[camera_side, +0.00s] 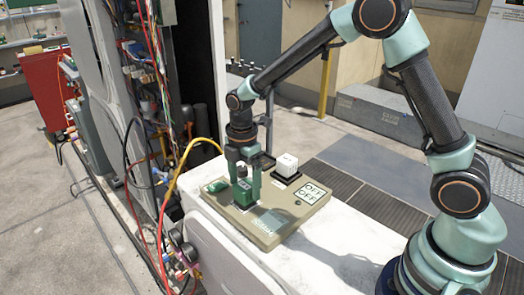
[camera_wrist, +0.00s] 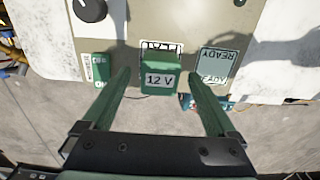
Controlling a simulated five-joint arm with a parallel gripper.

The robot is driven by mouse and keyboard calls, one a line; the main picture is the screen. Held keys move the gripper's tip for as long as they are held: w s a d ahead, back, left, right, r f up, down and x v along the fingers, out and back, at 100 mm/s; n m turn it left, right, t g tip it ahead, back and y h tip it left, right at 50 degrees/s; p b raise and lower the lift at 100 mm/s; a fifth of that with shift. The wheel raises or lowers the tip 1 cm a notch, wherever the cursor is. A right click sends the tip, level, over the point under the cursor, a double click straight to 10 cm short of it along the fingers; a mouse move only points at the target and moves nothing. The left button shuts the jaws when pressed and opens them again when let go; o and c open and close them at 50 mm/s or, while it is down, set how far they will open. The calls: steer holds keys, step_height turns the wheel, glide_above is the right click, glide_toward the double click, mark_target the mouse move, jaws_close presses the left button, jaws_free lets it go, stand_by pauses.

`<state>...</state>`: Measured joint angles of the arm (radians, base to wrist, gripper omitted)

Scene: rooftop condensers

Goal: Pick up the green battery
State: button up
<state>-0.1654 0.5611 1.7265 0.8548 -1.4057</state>
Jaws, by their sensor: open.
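The green battery (camera_wrist: 160,80) is a green block with a white "12 V" label, centred in the wrist view. In the side view the green battery (camera_side: 243,194) stands on a beige panel (camera_side: 296,212). My gripper (camera_side: 245,177) is directly above and around it, pointing down. In the wrist view my gripper (camera_wrist: 160,74) is open, with one finger on each side of the battery. A gap shows between each finger and the battery there. The side view does not clearly show whether the fingers touch it.
A smaller green piece (camera_side: 216,186) lies left of the battery. A white block on a black base (camera_side: 287,165) stands behind it to the right. Cables and an open cabinet are at left.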

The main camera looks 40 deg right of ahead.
steer(key=shift+f, duration=0.95)
jaws_close()
steer(key=shift+r, duration=0.2)
